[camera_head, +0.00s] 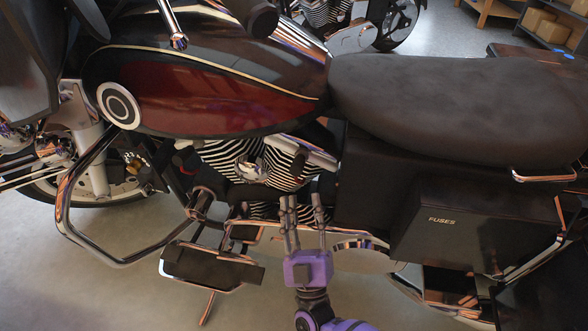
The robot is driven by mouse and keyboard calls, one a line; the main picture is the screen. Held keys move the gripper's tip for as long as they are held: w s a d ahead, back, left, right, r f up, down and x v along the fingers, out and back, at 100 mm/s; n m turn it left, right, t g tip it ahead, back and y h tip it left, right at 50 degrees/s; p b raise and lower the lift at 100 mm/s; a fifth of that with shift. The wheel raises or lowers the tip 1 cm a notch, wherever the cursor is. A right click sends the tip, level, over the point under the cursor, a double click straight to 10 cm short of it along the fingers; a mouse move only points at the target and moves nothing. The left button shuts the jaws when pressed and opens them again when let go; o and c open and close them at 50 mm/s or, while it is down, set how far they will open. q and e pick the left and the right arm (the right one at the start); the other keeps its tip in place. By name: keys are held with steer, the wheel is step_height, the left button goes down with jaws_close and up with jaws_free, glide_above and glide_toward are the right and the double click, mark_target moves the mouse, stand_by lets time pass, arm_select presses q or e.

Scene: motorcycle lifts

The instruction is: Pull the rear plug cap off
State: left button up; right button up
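A dark red motorcycle fills the view. Its engine's striped cylinder fins (285,160) show below the tank, with a chrome round part (255,171) between the cylinders. I cannot make out the rear plug cap for certain; it is small or hidden among the dark engine parts. My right gripper (303,203), purple with grey fingers, comes up from the bottom. Its fingers are apart, with the tips overlapping the lower rear part of the engine in the picture. I see nothing held between them, and cannot tell whether they touch the engine. My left gripper is not in view.
The seat (460,100) and a black box marked FUSES (480,222) lie to the right. A chrome crash bar (75,230) and a footboard (212,266) stick out at left. Another motorcycle (345,25) and shelves (553,25) stand behind. Grey floor shows at lower left.

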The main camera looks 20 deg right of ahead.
mark_target(300, 174)
steer(key=x, duration=0.7)
steer(key=shift+b, duration=0.4)
steer(key=shift+s, duration=0.1)
steer(key=shift+c, duration=0.5)
jaws_close()
